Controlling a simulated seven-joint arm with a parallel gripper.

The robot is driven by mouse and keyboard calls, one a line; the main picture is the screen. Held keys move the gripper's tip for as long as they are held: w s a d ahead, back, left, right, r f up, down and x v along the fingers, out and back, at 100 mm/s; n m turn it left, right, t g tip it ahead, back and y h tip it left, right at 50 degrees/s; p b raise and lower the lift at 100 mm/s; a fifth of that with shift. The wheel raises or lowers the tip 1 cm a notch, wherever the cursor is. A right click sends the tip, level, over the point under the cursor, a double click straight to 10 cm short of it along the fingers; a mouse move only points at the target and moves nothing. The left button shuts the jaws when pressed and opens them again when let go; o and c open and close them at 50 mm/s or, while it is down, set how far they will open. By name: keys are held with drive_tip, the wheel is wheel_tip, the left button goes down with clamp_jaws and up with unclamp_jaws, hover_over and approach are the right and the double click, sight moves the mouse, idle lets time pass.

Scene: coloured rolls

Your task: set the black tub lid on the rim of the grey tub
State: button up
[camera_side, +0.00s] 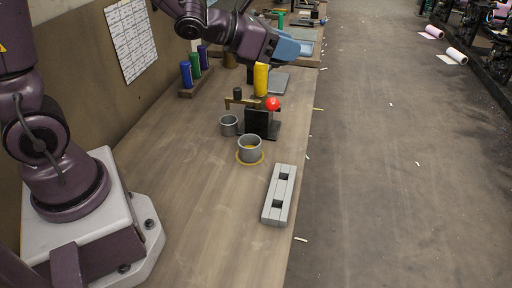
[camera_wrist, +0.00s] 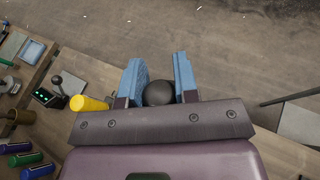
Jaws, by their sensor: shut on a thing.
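My gripper (camera_side: 296,48) is raised over the far part of the bench in the side view. In the wrist view its two blue fingers (camera_wrist: 158,62) stand on either side of a round black thing, the black tub lid (camera_wrist: 159,93), and are shut on it. The lid cannot be made out in the side view.
A smaller grey cup (camera_side: 229,125) and a black stand (camera_side: 257,122) with a red ball (camera_side: 272,104) are close behind the tub. A yellow roll (camera_side: 261,80) stands farther back. A grey slotted block (camera_side: 279,195) lies in front. The bench's left front is clear.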

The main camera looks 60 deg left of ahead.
drive_tip(key=d+f, duration=0.2)
drive_tip(key=d, duration=0.3)
drive_tip(key=t, duration=0.3)
hover_over(250, 144)
drive_tip(key=d, duration=0.3)
drive_tip(key=shift+h, duration=0.4)
drive_tip(key=shift+w+a+f, duration=0.1)
drive_tip(key=shift+a+f, duration=0.05)
drive_tip(key=shift+f, duration=11.2)
drive_tip(key=shift+f, duration=0.55)
drive_tip(key=o, duration=1)
